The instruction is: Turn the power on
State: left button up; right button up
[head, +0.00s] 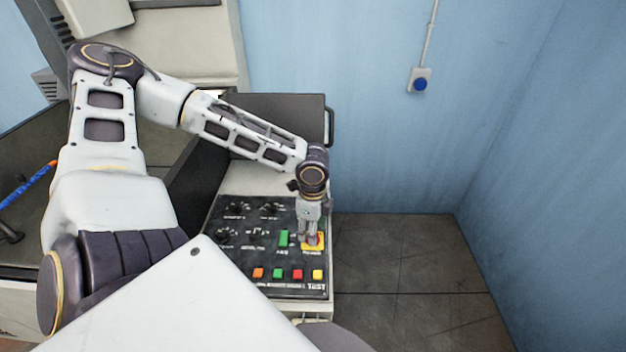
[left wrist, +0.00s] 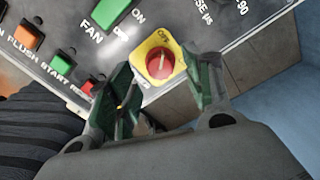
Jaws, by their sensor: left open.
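A red rotary knob (left wrist: 160,63) sits on a square yellow plate (left wrist: 151,46) on the black control panel (head: 228,268). The plate carries small lettering near its edge, too small to read surely. In the head view the yellow plate (head: 319,245) is partly hidden by my left gripper (head: 311,238), which points down over it. In the left wrist view my left gripper (left wrist: 164,80) is open, with one finger on each side of the knob. No contact with the knob is visible. My right gripper is not in view.
A green fan switch (head: 283,238) is just left of the knob. Orange (head: 258,273), green (head: 278,273), red (head: 298,274) and yellow (head: 318,274) buttons line the front. A blue wall button (head: 420,84) is at the back. Floor right of the bench is clear.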

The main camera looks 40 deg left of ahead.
pick_arm(q)
jog(key=shift+f, duration=1.25)
jog(key=c, duration=1.1)
jog(key=shift+o, duration=0.2)
